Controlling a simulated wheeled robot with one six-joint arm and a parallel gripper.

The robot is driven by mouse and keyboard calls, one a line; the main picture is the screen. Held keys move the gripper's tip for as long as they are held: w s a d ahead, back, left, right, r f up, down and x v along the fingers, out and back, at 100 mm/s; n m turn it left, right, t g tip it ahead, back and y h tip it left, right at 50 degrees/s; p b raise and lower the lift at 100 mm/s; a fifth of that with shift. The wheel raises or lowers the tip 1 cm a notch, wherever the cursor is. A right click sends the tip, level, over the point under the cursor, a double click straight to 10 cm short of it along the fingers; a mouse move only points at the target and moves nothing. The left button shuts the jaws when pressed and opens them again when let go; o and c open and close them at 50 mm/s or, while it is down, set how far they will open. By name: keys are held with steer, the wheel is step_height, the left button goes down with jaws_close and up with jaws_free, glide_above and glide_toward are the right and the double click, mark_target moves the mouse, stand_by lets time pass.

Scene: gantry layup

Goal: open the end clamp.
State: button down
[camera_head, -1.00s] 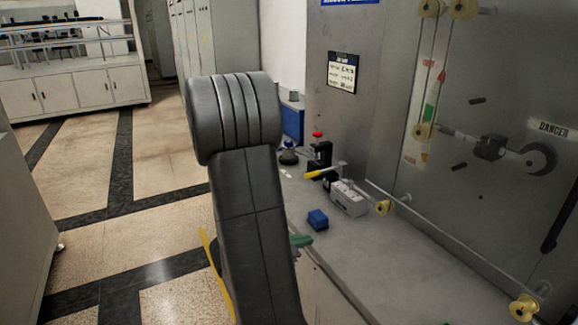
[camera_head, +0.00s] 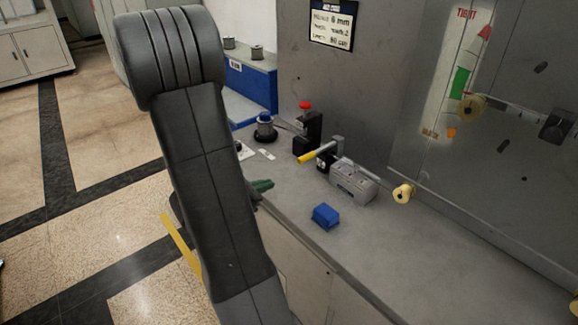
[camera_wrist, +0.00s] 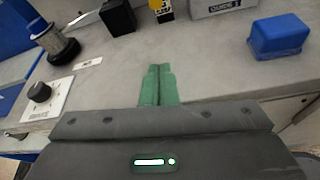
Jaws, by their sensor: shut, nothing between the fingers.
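A lever with a yellow grip (camera_head: 318,152) stands on the grey bench beside a grey block, with a small black part under it. Its yellow end (camera_wrist: 155,4) is cut off at the top of the wrist view. A black block with a red knob (camera_head: 307,133) stands left of it. No label shows which part is the end clamp. My gripper (camera_head: 264,185) has green fingers and is over the bench's front edge, apart from the lever. In the wrist view the fingers (camera_wrist: 158,72) are together and empty, pointing towards the lever.
A grey block marked GUIDE 1 (camera_wrist: 222,8) and a blue block (camera_head: 326,216) are on the bench (camera_head: 400,250). A dark spool with a blue top (camera_head: 265,127) and a black knob on a white plate (camera_wrist: 39,92) are left. The bench's front right is clear.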

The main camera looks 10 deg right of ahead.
mark_target(291, 186)
steer(key=x, duration=1)
step_height(291, 186, up, 3)
steer(key=shift+s+d+f+p, duration=0.1)
steer(key=shift+s+p, duration=0.05)
steer(key=shift+p, duration=0.8)
steer(key=shift+s+r, duration=0.15)
steer(key=shift+r, duration=0.4)
steer(key=shift+r+p, duration=0.15)
steer(key=shift+p, duration=0.15)
